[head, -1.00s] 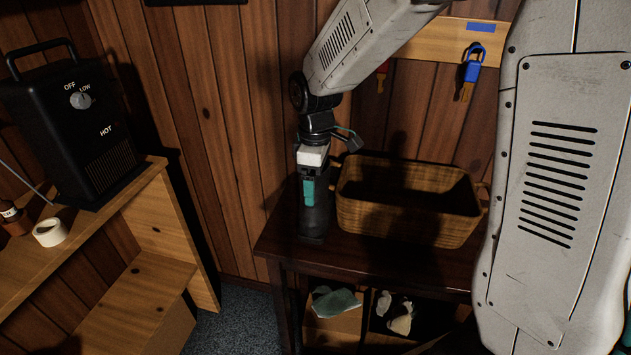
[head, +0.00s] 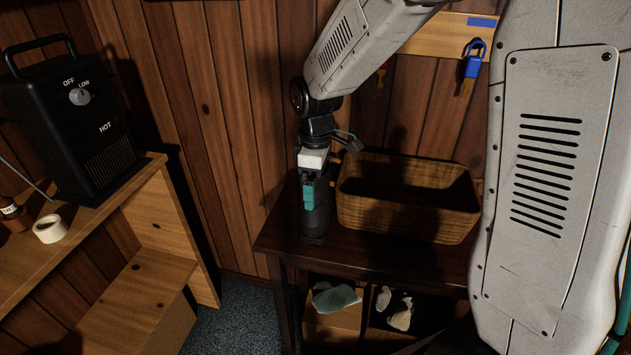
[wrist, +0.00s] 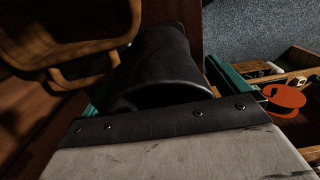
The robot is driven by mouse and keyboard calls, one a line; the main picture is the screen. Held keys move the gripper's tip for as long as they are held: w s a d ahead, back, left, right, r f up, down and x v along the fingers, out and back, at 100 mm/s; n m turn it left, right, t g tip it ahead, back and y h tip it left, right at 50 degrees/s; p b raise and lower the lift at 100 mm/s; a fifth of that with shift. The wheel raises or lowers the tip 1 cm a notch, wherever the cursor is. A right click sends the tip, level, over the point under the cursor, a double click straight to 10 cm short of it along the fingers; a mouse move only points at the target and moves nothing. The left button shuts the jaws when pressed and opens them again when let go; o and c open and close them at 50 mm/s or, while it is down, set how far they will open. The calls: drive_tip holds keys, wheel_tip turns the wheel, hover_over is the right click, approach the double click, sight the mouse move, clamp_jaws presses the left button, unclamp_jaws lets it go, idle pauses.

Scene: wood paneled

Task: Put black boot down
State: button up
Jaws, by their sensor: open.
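The black boot (head: 316,222) stands upright on the dark wooden table (head: 345,256), near its left end and just left of the wicker basket. My gripper (head: 308,194) points down at the boot's top, with a teal finger along the near side of the shaft. In the wrist view, the boot's open top (wrist: 168,62) lies between my green fingers, one on each side. The fingers are open. The boot's lower part is dark, and its sole is hard to make out.
The wicker basket (head: 408,221) stands close to the boot's right. A wood-paneled wall is behind. Boxes with pale items (head: 335,298) sit under the tabletop. A black heater (head: 70,122) and a tape roll (head: 50,230) stand on the left shelf.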

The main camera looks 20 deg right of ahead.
wheel_tip(320, 180, up, 12)
drive_tip(key=shift+r, duration=0.15)
